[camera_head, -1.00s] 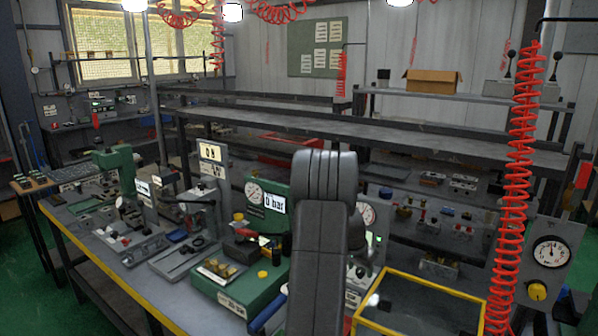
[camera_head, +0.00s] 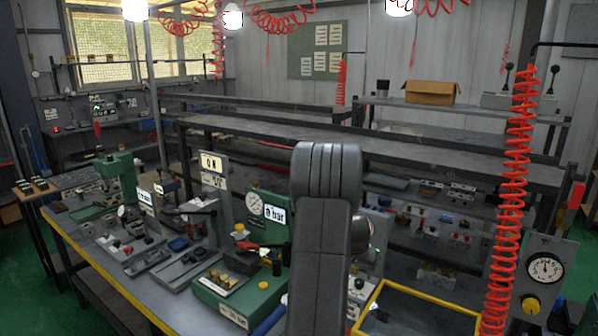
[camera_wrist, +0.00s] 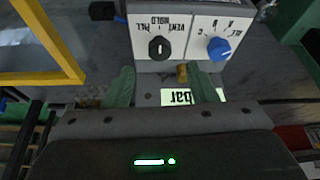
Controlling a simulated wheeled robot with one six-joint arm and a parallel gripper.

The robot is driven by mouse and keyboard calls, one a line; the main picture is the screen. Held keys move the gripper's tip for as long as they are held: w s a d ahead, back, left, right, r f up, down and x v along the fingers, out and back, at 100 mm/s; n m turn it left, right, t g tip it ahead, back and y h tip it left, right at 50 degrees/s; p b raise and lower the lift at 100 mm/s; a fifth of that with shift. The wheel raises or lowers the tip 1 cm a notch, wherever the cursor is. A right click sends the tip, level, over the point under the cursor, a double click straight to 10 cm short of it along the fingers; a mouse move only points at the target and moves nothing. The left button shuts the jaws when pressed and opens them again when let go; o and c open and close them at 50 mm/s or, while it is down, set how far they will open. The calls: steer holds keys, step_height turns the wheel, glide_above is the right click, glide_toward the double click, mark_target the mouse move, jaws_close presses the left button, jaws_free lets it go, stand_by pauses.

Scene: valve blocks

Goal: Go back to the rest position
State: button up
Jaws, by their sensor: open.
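My gripper (camera_wrist: 163,82) shows in the wrist view with its two greenish fingers apart and nothing between them that I can see held. Beyond the fingers is a white control panel (camera_wrist: 190,38) with a black knob (camera_wrist: 159,48) and a blue knob (camera_wrist: 219,48), seen upside down. In the head view my dark arm rises in front of the bench and hides my gripper.
A green gauge block (camera_head: 267,215) stands left of my arm on the crowded bench. A yellow-edged frame (camera_head: 425,300) lies to its right; its yellow edge also shows in the wrist view (camera_wrist: 50,40). A red coiled hose (camera_head: 515,170) hangs at right beside a gauge panel (camera_head: 544,275).

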steer(key=shift+v, duration=1.15)
steer(key=shift+s+a, duration=0.1)
